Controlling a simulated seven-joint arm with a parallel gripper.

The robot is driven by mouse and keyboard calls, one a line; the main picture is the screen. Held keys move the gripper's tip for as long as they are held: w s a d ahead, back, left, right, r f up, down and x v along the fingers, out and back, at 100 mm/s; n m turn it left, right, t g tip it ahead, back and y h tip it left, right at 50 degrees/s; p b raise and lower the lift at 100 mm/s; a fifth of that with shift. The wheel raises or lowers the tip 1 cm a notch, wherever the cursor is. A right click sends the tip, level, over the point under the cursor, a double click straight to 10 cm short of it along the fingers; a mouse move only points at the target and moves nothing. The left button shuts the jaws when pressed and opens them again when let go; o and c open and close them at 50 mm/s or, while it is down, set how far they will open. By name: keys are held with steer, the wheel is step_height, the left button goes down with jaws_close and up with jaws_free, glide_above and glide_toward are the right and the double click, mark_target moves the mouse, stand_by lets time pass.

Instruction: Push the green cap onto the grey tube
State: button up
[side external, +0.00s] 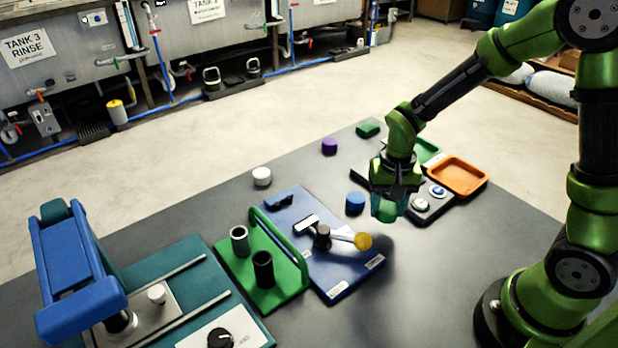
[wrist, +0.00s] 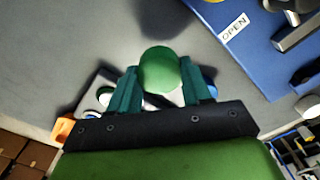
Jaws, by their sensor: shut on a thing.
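My gripper (side external: 388,208) is shut on the green cap (wrist: 160,70), which shows between the two teal fingers in the wrist view. In the side external view the cap is mostly hidden by the fingers. My gripper is above the table, right of the blue cap and left of the button panel. The grey tube (side external: 240,241) stands upright and open-topped on a green stand (side external: 290,293), beside a black tube (side external: 263,269). The gripper is well apart from the grey tube, to its right and farther back.
A blue valve board (side external: 345,284) with a yellow-ended lever lies between stand and gripper. Blue (side external: 355,203), white (side external: 262,176) and purple (side external: 329,146) caps stand on the table. A blue press (side external: 80,270) is at left. An orange tray (side external: 459,177) is at right.

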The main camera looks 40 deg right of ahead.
mark_target(383, 206)
steer(key=r, duration=0.5)
steer(key=shift+w+a+r, duration=0.25)
steer(key=shift+w+r, duration=0.1)
steer(key=shift+w, duration=0.05)
steer(key=w+a+r+m, duration=0.25)
steer(key=w+a, duration=0.35)
steer(key=a, duration=0.3)
steer(key=w+a+r+m, duration=0.1)
steer(key=w+a+m, duration=0.4)
steer(key=a, duration=0.5)
steer(key=shift+m, duration=0.75)
steer(key=shift+w+a+f, duration=0.25)
steer(key=shift+a+f, duration=0.6)
steer(key=shift+a, duration=0.55)
steer(key=shift+w+a+f, duration=0.3)
steer(key=shift+a+f, duration=0.55)
steer(key=shift+a, duration=0.55)
steer(key=shift+w+a+f, duration=0.25)
steer(key=shift+a+f, duration=0.6)
steer(key=shift+a, duration=0.55)
steer(key=shift+f, duration=1)
steer(key=o, duration=1.1)
steer(key=shift+o, duration=0.2)
